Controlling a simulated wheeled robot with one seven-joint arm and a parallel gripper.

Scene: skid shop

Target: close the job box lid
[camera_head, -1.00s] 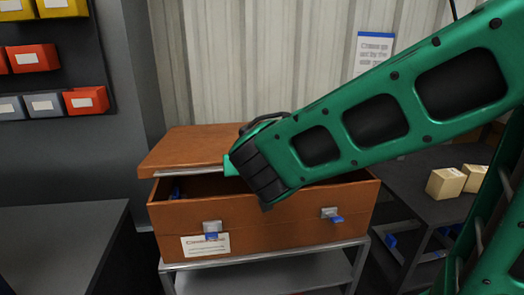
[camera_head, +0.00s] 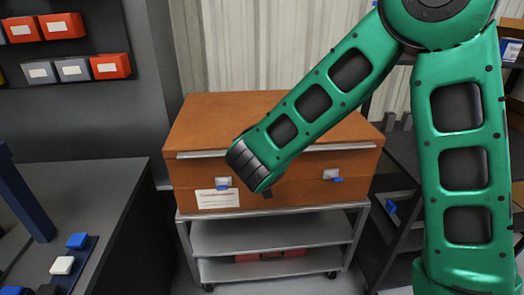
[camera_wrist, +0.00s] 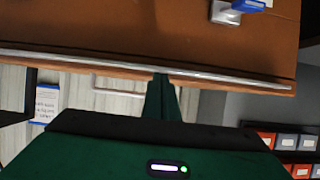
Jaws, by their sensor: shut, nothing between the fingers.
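The job box (camera_head: 300,195) is an orange-brown chest on a grey cart, with a white label and two latches with blue tabs on its front. Its lid (camera_head: 225,115) lies flat over the top, with a pale metal strip along its front edge, and no opening shows. In the wrist view, the strip of the lid edge (camera_wrist: 220,79) runs across the picture and the box front (camera_wrist: 120,25) shows above it. My gripper (camera_wrist: 162,80) is shut and empty, its tip at or very near the lid's edge; contact is unclear.
The cart (camera_head: 265,238) has lower shelves, with red items on one. A dark bench (camera_head: 85,190) with blue and white blocks stands at left. Bins (camera_head: 65,27) hang on the wall above it. Dark shelving stands at right behind my arm.

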